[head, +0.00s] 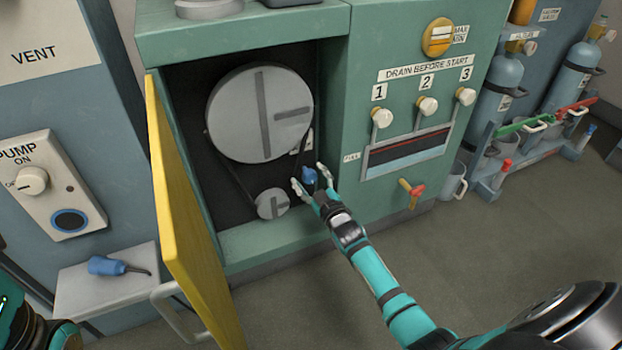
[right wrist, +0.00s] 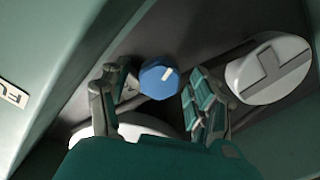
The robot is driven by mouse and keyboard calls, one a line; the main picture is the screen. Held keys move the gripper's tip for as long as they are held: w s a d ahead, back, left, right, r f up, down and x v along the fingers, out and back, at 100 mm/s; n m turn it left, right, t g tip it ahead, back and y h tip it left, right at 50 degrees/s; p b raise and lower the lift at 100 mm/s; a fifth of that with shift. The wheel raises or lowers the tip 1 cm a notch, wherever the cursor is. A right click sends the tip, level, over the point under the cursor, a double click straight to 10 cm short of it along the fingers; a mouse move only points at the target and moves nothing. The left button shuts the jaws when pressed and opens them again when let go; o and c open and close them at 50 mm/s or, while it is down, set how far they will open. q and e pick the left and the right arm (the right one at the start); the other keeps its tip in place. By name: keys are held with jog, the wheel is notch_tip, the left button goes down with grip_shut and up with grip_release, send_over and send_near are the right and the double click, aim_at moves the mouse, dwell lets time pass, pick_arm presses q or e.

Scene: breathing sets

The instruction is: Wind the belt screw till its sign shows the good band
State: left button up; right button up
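The belt screw (head: 309,176) is a blue knob inside the open green cabinet, right of the small pulley; its white mark shows in the right wrist view (right wrist: 158,78). My right gripper (head: 311,179) is open, with its fingers on either side of the knob. In the right wrist view the gripper (right wrist: 160,92) shows gaps between fingers and knob. A belt runs around the large grey pulley (head: 240,115) and the small pulley (head: 271,204). A small pale plate (head: 304,141), perhaps the sign, sits above the knob; its marking cannot be read. Only part of my left arm shows at lower left.
The yellow door (head: 180,200) stands open at the cabinet's left. A blue-handled tool (head: 107,266) lies on a shelf beyond it. Drain levers (head: 427,105) and a red-handled tap (head: 412,190) are on the panel to the right. The floor in front is clear.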

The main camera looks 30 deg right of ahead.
jog(key=s, duration=1.2)
jog(key=shift+a, duration=0.35)
